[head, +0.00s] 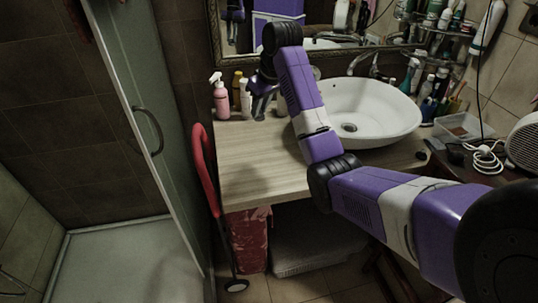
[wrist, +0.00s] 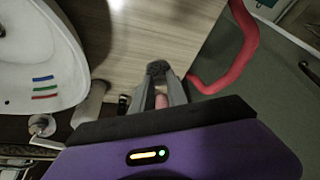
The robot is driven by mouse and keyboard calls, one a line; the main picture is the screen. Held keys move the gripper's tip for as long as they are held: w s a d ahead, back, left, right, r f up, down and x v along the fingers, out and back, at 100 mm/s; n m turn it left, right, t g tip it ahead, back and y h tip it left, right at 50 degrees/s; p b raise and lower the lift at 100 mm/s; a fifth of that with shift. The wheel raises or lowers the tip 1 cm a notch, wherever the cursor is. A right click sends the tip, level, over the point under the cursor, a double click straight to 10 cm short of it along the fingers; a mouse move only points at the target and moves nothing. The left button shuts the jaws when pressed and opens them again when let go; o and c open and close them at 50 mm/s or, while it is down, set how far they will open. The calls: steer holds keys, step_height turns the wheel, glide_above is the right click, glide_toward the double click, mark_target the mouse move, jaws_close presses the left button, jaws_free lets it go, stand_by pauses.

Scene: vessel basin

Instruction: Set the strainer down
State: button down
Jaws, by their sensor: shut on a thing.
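My gripper (head: 262,97) is over the back left part of the wooden counter (head: 255,160), left of the basin, close to the bottles. In the wrist view my gripper (wrist: 159,80) has its fingers closed around a small dark, rough-looking thing, which I take to be the strainer (wrist: 158,68). Most of it is hidden by the fingers, and its shape is unclear. In the head view I cannot make it out against the dark gripper. I cannot tell whether it touches the counter.
A pink pump bottle (head: 221,100), a yellow bottle (head: 237,88) and a white bottle (head: 246,98) stand at the counter's back left. The white basin (head: 375,105) is to the right. A red folded frame (head: 205,165) stands at the left edge. The counter's front left is clear.

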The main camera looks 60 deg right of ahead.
steer(key=s+d+r, duration=0.2)
steer(key=d+r, duration=0.1)
step_height(320, 180, down, 20)
steer(key=shift+w+d+r+p, duration=0.15)
steer(key=shift+r+p, duration=0.1)
steer(key=shift+p, duration=0.8)
steer(key=shift+f, duration=0.15)
steer(key=c, duration=1.3)
jaws_free()
steer(key=shift+s+r, duration=0.2)
steer(key=shift+r, duration=0.4)
steer(key=v, duration=1.1)
steer(key=shift+b, duration=0.35)
